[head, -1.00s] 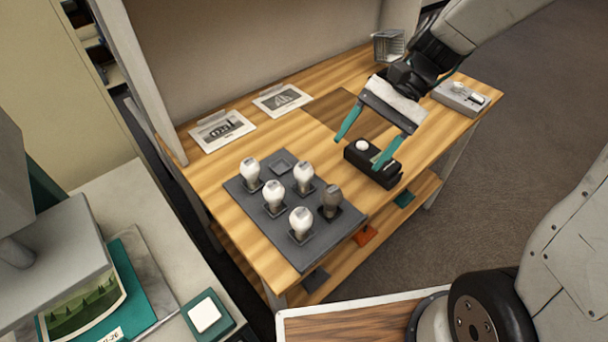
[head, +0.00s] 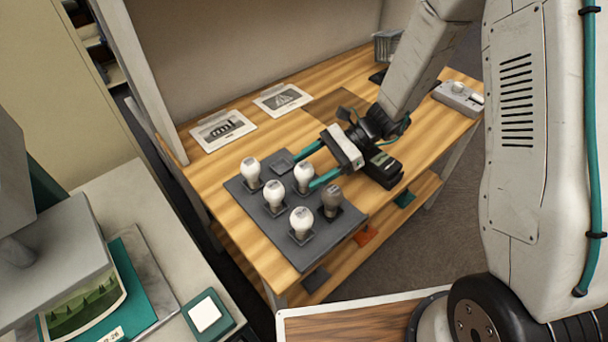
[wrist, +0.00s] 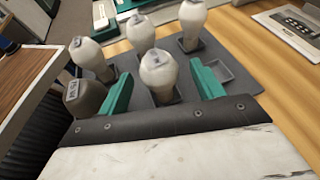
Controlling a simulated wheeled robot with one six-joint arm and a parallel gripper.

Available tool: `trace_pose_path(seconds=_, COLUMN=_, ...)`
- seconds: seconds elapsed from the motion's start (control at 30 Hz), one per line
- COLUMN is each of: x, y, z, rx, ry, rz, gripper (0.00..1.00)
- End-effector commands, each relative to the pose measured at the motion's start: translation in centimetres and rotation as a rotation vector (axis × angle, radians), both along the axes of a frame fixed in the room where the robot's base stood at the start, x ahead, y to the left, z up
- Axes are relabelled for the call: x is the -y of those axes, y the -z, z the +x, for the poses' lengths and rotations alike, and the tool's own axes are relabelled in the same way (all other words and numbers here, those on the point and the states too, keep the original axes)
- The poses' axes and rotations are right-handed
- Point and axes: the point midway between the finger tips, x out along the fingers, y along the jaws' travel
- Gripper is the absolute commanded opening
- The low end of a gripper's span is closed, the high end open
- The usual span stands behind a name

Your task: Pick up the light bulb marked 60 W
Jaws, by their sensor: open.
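Several light bulbs stand upright in a dark grey tray (head: 245,205). One is dark grey (head: 331,200); the others are white, at back left (head: 250,168), middle (head: 274,193), front (head: 301,220) and back right (head: 303,173). The bulbs carry small dark marks on their tops, too small to read surely, so I cannot tell which is 60 W. My gripper (head: 306,171) is open, its teal fingers reaching to either side of the back right white bulb. In the wrist view this bulb (wrist: 158,75) stands between the fingers, with no clear contact.
An empty square socket (wrist: 226,70) lies beside the right finger in the wrist view. The dark bulb (wrist: 85,98) is close to the left finger. A black device (head: 382,170) sits behind my gripper.

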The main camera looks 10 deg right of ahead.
Motion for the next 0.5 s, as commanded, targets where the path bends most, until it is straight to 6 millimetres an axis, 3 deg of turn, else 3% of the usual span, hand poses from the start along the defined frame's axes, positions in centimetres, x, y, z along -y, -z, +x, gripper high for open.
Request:
trace_pose_path(seconds=0.17, x=-2.1, y=0.9, z=-0.7, rx=-0.001, ry=-0.002, rz=0.000, gripper=0.67)
trace_pose_path(seconds=0.43, x=-2.5, y=1.1, z=-0.8, rx=0.001, ry=0.000, rz=-0.001, gripper=0.67)
trace_pose_path(seconds=0.47, x=-2.5, y=1.1, z=-0.8, rx=0.001, ry=0.000, rz=-0.001, gripper=0.64)
trace_pose_path(seconds=0.5, x=-2.5, y=1.1, z=-0.8, rx=0.001, ry=0.000, rz=-0.001, gripper=0.53)
